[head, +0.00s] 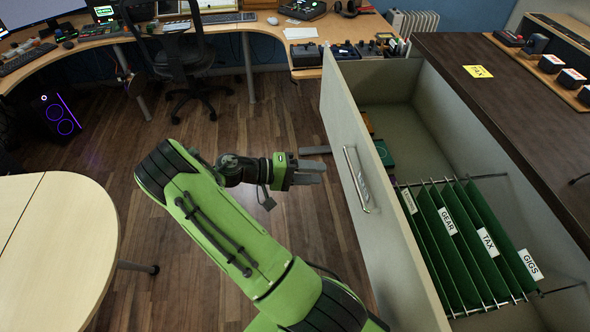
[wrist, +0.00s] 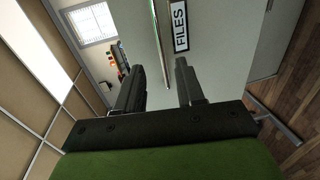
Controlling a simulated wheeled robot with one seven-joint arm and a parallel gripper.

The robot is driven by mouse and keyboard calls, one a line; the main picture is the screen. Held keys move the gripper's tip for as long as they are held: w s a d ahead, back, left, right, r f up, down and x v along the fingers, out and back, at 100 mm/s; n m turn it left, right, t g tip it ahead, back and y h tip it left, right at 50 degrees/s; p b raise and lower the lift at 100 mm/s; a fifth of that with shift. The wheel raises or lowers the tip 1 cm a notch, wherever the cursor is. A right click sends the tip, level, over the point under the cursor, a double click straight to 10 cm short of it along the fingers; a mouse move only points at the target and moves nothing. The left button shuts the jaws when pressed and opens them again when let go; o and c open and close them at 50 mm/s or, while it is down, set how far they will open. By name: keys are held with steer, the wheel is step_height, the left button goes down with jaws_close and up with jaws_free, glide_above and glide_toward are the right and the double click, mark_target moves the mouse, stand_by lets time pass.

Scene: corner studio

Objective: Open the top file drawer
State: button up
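The top file drawer (head: 352,165) stands pulled well out of the cabinet (head: 480,75) in the head view. Its inside shows green hanging folders with tabs such as GEAR, TAX and GIGS. A metal bar handle (head: 356,180) is on its front, beside a label that reads FILES in the wrist view (wrist: 181,28). My gripper (head: 318,166) is to the left of the drawer front, apart from the handle. In the wrist view its two fingers (wrist: 158,78) are spread with nothing between them, and the handle (wrist: 160,45) shows beyond them.
A pale round-ended table (head: 60,230) stands at the left. A curved desk (head: 150,35) with computer gear and an office chair (head: 185,65) are at the back. Wood floor (head: 180,270) is clear between the table and the drawer.

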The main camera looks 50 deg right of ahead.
steer(key=v, duration=0.6)
stand_by(0.4)
